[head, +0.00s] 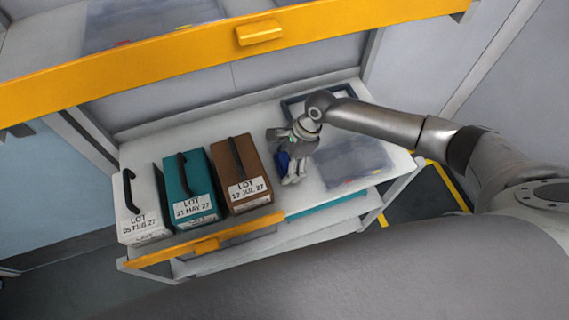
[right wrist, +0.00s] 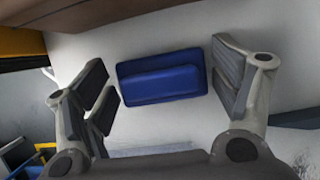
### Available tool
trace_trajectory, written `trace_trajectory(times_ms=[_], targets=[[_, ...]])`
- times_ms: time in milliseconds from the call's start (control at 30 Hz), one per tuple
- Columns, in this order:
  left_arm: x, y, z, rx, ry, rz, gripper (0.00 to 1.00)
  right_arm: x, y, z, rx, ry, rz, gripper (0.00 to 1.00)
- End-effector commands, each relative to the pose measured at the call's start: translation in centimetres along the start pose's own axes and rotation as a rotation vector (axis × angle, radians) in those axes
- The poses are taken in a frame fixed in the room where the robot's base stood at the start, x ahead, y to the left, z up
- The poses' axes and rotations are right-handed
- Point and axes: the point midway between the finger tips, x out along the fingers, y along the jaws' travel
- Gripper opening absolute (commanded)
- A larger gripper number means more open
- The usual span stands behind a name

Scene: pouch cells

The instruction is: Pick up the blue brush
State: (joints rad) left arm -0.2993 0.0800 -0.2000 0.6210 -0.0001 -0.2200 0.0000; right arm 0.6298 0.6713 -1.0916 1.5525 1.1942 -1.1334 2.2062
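The blue brush (right wrist: 162,77) lies on the white shelf. In the right wrist view it sits between the two open fingers of my right gripper (right wrist: 170,88), with a small gap showing to the right finger and the left finger close to its other end. In the head view the brush (head: 282,161) is partly hidden by my right gripper (head: 285,158), which points down over it. No hold on the brush shows. My left gripper is not in view.
A brown box (head: 240,172), a teal box (head: 187,188) and a white box (head: 142,204), each with a black handle and lot label, stand left of the brush. A grey tray (head: 292,105) and a clear flat sheet (head: 352,163) lie beside it. A yellow-edged shelf (head: 180,52) is above.

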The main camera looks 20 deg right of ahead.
Motion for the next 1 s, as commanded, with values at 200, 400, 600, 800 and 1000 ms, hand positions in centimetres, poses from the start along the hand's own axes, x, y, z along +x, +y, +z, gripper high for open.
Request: trace_trajectory(times_ms=[200,400,600,800,1000], targets=[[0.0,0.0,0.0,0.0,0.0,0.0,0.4,0.0,0.0,0.0,0.0,0.0,0.0,0.48],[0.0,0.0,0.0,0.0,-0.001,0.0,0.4,-0.1,0.0,0.0,0.0,-0.001,0.0,0.46],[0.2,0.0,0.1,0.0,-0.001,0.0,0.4,-0.5,-0.1,0.2,-0.001,-0.002,-0.002,0.46],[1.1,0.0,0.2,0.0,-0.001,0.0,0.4,-3.0,0.0,1.3,-0.005,-0.002,-0.004,0.46],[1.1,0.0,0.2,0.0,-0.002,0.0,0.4,-6.3,3.3,3.4,-0.006,-0.002,-0.002,0.46]])
